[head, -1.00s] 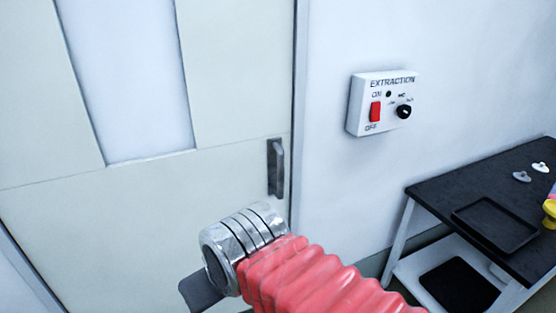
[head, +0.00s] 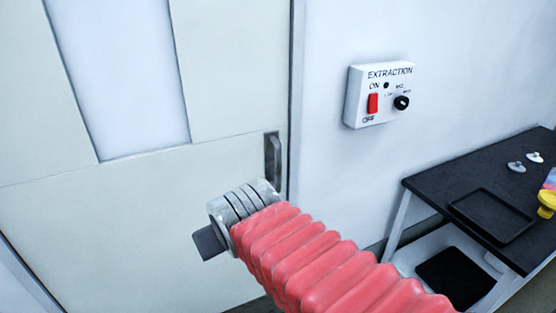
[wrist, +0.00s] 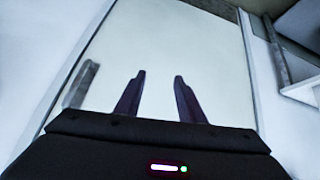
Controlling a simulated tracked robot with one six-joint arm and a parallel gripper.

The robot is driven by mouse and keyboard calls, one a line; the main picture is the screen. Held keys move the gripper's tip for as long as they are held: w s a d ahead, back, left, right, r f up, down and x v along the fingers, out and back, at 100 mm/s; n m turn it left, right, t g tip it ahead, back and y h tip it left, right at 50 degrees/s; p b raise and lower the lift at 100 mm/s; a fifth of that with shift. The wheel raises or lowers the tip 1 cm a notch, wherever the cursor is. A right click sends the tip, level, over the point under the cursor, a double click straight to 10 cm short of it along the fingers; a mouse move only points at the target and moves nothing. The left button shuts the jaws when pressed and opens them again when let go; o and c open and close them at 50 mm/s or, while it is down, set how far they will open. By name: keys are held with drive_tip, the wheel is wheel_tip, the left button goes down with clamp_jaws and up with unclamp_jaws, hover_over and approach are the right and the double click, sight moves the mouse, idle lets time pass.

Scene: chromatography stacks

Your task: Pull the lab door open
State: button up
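The lab door (head: 95,235) is a pale cream panel with a tall window, and it looks closed in its frame. Its grey vertical bar handle (head: 273,160) is near the door's right edge. In the wrist view the handle (wrist: 80,85) lies left of my fingers. My gripper (wrist: 158,76) is open and empty, its two dark fingers apart with pale door surface beyond them. In the head view, only a dark part of my gripper (head: 208,243) shows past the metal wrist, below and left of the handle. The fingertips are hidden there.
A white extraction switch box (head: 380,95) with a red rocker and black knob is on the wall right of the door. A black-topped bench (head: 430,183) stands at the right, with a black tray (head: 491,215) and small items on it.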

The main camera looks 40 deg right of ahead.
drive_tip(key=w+d+r+m+t+h, duration=0.1)
drive_tip(key=w+d, duration=0.3)
drive_tip(key=d, duration=0.2)
drive_tip(key=w+d+t+h, duration=0.1)
drive_tip(key=w+d+h, duration=0.15)
drive_tip(key=d, duration=0.35)
drive_tip(key=n+t, duration=0.1)
drive_tip(key=t, duration=0.4)
approach(280, 160)
drive_tip(key=w, duration=0.2)
drive_tip(key=s+d+f+t+y, duration=0.2)
drive_tip(key=s+t+y, duration=0.1)
drive_tip(key=s+y, duration=0.1)
drive_tip(key=shift+s+d+t, duration=0.3)
drive_tip(key=shift+s, duration=0.55)
drive_tip(key=shift+f, duration=0.15)
drive_tip(key=w, duration=0.9)
drive_tip(key=w+d, duration=0.1)
drive_tip(key=w, duration=0.3)
drive_tip(key=shift+w+d, duration=0.1)
drive_tip(key=shift+w, duration=0.3)
clamp_jaws()
